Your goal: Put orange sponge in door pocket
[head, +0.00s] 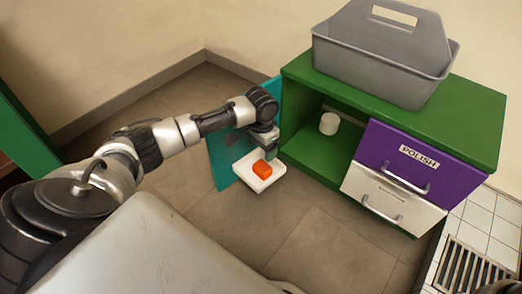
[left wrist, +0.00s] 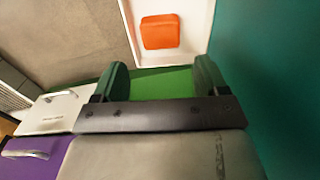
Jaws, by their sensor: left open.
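The orange sponge (head: 262,169) lies in the white door pocket (head: 248,182), a shallow tray on the inner side of the open teal door (head: 222,165). In the left wrist view the sponge (left wrist: 160,32) rests inside the white pocket (left wrist: 197,42), apart from the fingers. My left gripper (head: 270,150) is just above and behind the pocket in the head view. In the left wrist view its two green-padded fingers (left wrist: 158,82) are spread wide with nothing between them. My right gripper is not seen.
The green cabinet (head: 480,110) has an open compartment holding a white roll-like object (head: 329,123). Beside it are a purple drawer (head: 425,168) marked POLISH and a white drawer (head: 385,203). A grey caddy (head: 375,65) stands on top. Tiled floor (head: 300,235) in front is clear.

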